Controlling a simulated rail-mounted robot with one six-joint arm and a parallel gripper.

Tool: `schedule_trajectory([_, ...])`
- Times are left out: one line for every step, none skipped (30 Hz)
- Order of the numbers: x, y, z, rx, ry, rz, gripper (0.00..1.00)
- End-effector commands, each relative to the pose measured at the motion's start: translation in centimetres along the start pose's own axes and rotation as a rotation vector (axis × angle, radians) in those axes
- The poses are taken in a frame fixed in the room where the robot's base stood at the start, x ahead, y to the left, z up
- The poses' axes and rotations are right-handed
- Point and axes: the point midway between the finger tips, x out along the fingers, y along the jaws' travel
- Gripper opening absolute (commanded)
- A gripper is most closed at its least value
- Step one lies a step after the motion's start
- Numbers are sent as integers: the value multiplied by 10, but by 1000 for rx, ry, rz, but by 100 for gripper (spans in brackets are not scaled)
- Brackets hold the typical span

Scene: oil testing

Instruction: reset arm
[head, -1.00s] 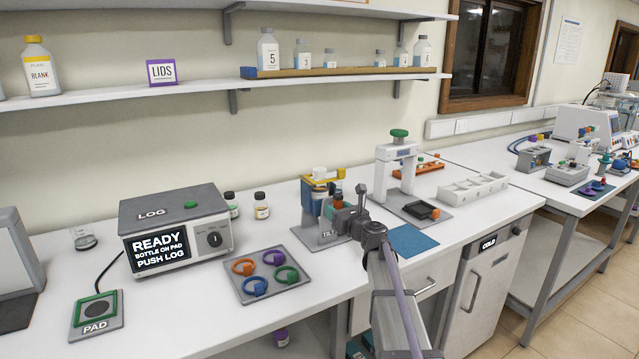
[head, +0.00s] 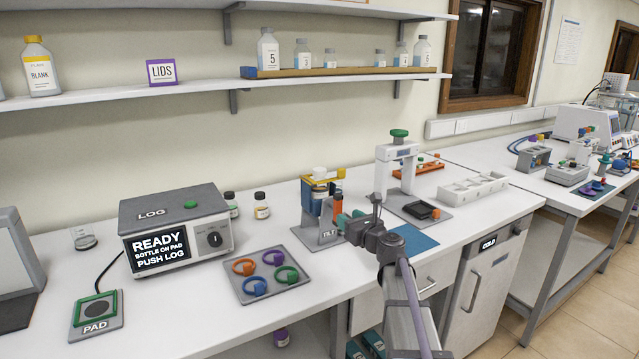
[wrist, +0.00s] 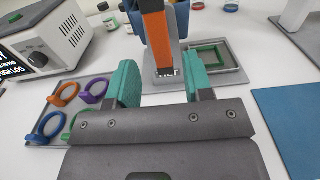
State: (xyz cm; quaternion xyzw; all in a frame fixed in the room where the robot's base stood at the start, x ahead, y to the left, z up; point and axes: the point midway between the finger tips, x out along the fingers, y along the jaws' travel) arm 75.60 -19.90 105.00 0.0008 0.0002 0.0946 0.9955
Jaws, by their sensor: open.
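My gripper (head: 349,222) is in front of the tilt stand (head: 318,232), over the bench. In the wrist view my gripper (wrist: 162,85) has its two green fingers apart with nothing between them. The stand's orange handle (wrist: 157,45) shows just beyond the fingers, apart from them. The stand holds a blue-and-yellow cradle (head: 318,190) with a white-capped bottle in it.
A tray of coloured rings (head: 265,275) lies left of my gripper. The LOG box (head: 175,230) and PAD (head: 96,316) are farther left. A blue mat (head: 418,240) and a white press stand (head: 397,165) are to the right. Two small bottles stand behind.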

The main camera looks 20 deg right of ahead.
Motion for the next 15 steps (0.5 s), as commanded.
schedule_trajectory([-10,1,0,0,0,-1,47])
schedule_trajectory([-13,1,0,0,0,-1,47])
schedule_trajectory([-16,1,0,0,0,-1,47])
schedule_trajectory([-17,0,0,0,0,-1,47])
schedule_trajectory([-18,0,0,0,0,0,47])
schedule_trajectory([-17,0,0,0,0,0,47])
schedule_trajectory([-17,0,0,0,0,0,47])
schedule_trajectory([-17,0,0,0,0,0,47])
schedule_trajectory([-17,0,0,0,0,0,47])
schedule_trajectory([-17,0,0,0,0,0,47])
schedule_trajectory([-17,0,0,0,0,0,47])
schedule_trajectory([-17,0,0,0,0,0,47])
schedule_trajectory([-17,0,0,0,0,0,47])
schedule_trajectory([-17,0,0,0,0,0,47])
schedule_trajectory([-17,1,0,-2,1,1,47])
